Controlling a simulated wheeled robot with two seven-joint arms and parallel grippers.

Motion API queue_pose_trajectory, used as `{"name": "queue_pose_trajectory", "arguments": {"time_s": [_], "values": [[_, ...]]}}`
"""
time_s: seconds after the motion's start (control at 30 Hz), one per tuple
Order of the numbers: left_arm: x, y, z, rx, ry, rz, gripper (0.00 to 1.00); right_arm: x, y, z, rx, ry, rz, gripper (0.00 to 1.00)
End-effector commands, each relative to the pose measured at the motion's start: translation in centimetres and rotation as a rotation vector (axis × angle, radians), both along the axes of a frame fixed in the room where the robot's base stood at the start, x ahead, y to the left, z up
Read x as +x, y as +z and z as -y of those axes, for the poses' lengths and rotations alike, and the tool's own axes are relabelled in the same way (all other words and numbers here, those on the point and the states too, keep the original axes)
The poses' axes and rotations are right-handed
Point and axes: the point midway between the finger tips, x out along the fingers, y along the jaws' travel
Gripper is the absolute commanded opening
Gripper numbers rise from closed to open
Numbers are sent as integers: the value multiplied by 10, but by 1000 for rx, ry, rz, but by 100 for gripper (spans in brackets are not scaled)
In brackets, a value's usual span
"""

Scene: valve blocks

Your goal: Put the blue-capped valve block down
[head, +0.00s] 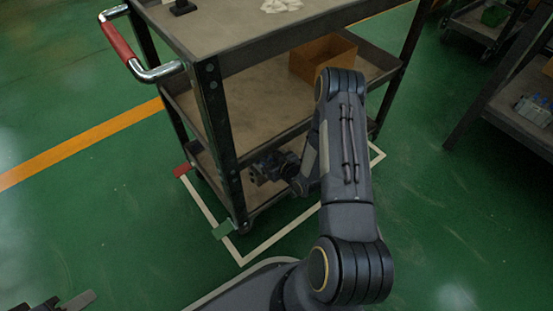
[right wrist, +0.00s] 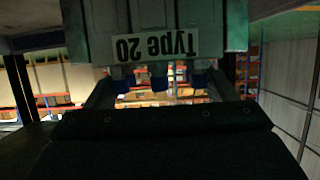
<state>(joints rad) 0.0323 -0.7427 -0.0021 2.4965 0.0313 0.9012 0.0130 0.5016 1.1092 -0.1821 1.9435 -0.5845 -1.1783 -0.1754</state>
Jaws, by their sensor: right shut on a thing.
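The valve block (right wrist: 150,20) fills the top of the right wrist view. It is grey-green, with an upside-down "Type 20" label and blue caps (right wrist: 160,82) on the side toward the wrist. My right gripper (right wrist: 161,78) is shut on it, with one finger at each side. In the head view, my right gripper (head: 272,168) is low at the cart's side, by the lower shelf (head: 212,170). The block cannot be made out there, and whether it touches a surface is not visible. What seems to be my left gripper (head: 68,301) shows only partly at the bottom left edge.
The cart has a top deck (head: 225,25), a middle shelf with an open cardboard box (head: 322,57), and dark corner posts (head: 217,120). A red-gripped handle (head: 118,42) sticks out left. Another rack (head: 520,100) stands right. The green floor around the cart is mostly clear.

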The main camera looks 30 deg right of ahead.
Motion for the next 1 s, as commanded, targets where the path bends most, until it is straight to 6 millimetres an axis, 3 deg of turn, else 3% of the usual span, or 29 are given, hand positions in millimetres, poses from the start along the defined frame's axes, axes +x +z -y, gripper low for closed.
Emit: {"name": "queue_pose_trajectory", "arguments": {"time_s": [0.27,0.5,0.93,0.97,1.0], "values": [[0,-8,0,0,0,0,36,11,-9,-4,-1,2,12,7],[0,-22,0,0,0,0,36,13,-40,-5,0,0,10,7],[0,-21,0,0,0,0,36,13,-43,-4,0,0,11,7],[0,-22,0,0,0,0,36,11,-47,-5,0,0,1,79],[0,-22,0,0,0,0,36,11,-46,-5,0,0,1,85]]}}
